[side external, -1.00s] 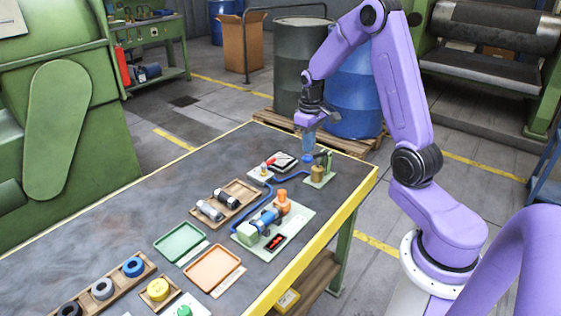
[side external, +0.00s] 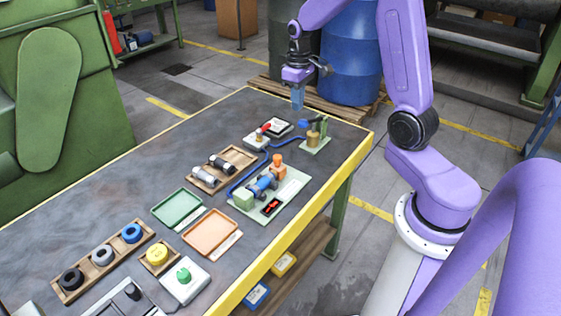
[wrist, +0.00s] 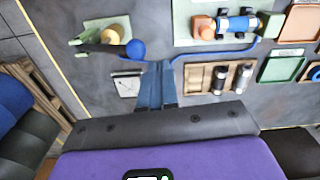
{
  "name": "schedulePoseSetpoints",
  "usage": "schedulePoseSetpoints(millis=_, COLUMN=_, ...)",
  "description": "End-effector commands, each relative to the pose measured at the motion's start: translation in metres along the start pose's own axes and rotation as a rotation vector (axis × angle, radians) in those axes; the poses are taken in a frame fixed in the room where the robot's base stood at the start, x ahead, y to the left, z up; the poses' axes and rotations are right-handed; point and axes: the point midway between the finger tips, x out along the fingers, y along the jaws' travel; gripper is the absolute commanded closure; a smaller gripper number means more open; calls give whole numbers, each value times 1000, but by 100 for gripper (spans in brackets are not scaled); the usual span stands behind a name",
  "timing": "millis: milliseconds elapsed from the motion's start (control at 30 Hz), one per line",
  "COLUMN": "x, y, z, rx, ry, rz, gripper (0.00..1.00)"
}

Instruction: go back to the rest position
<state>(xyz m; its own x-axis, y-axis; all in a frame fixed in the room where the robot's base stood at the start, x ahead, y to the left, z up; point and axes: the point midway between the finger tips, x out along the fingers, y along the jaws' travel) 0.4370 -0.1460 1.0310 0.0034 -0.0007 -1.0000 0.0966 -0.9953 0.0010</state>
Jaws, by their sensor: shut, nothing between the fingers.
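My gripper (side external: 297,97) is raised above the far end of the workbench (side external: 95,190), pointing down. Its blue fingers are shut with nothing between them. In the wrist view the fingers (wrist: 157,88) point at the bench top, between a small white-and-dark device (wrist: 126,86) and a wooden tray (wrist: 190,76) with two cylinders. A brass fitting on a pale green plate (side external: 316,145) stands on the bench to the right of the gripper, with a blue ball-shaped part (wrist: 136,49) beside it. The fingers look clear of both.
A pale green plate (side external: 291,190) with a blue, green and orange assembly sits mid-bench. A green tray (side external: 177,208), an orange tray (side external: 212,233) and a wooden tray of rings (side external: 102,255) lie nearer. Blue and dark drums (side external: 350,70) stand behind the bench.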

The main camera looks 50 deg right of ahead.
Motion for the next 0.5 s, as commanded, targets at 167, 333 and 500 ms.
schedulePoseSetpoints(millis=167, x=-13, y=-60, z=11, rx=-147, ry=6, rz=0, gripper=100)
schedulePoseSetpoints(millis=333, x=-23, y=-110, z=34, rx=-281, ry=8, rz=-1, gripper=100)
schedulePoseSetpoints(millis=500, x=-30, y=-152, z=65, rx=-415, ry=13, rz=-3, gripper=100)
